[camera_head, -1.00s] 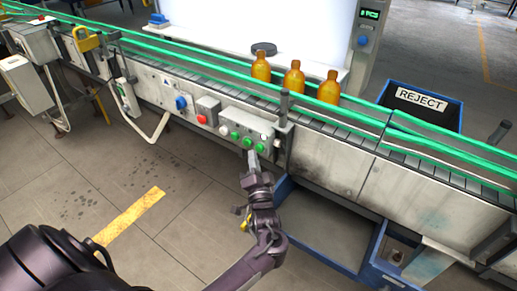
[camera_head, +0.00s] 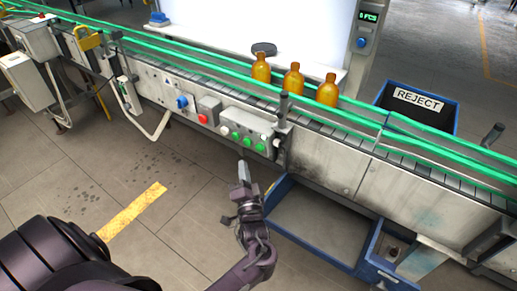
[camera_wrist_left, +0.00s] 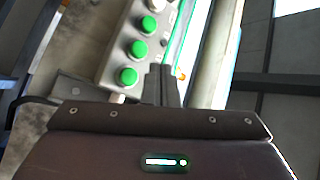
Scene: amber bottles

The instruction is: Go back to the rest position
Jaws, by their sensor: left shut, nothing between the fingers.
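My left gripper (camera_head: 243,171) is shut and empty in the head view. It hangs over the floor in front of the conveyor, just below the button panel (camera_head: 244,134) and apart from it. The panel carries several green buttons. In the left wrist view the closed fingers (camera_wrist_left: 161,84) show beside the green buttons (camera_wrist_left: 133,62). Three amber bottles (camera_head: 294,80) stand upright on the conveyor belt (camera_head: 355,124). My right gripper is not in view.
A blue reject bin (camera_head: 418,101) stands behind the conveyor at right. An open blue-edged drawer or tray (camera_head: 320,222) juts out below the conveyor, right of my gripper. Grey floor (camera_head: 185,225) with a yellow stripe (camera_head: 133,211) lies clear to the left.

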